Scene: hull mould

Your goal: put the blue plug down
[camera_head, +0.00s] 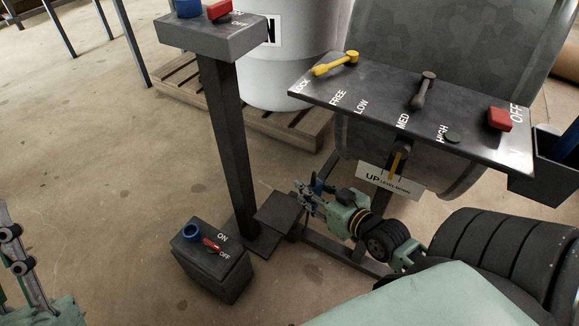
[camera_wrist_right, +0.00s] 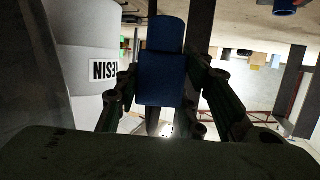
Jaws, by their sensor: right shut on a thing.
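The blue plug (camera_wrist_right: 162,78) is between the fingers of my right gripper (camera_wrist_right: 165,95) in the right wrist view, and the gripper is shut on it. In the head view only a small blue part of the plug (camera_head: 318,185) shows among the fingers of the right gripper (camera_head: 312,196). That gripper is low, beneath the lever panel and right of the dark post. My left gripper (camera_head: 14,255) is partly in view at the left edge, apart from everything. Its fingertips are not clear enough to tell open from shut.
A low dark box (camera_head: 222,272) bears a blue ring (camera_head: 192,232) and a red switch (camera_head: 212,246). A post-top box (camera_head: 212,40) stands behind. The lever panel (camera_head: 385,100) overhangs on the right, with a dark bin (camera_head: 545,178) at its end. Open floor (camera_head: 100,190) lies left.

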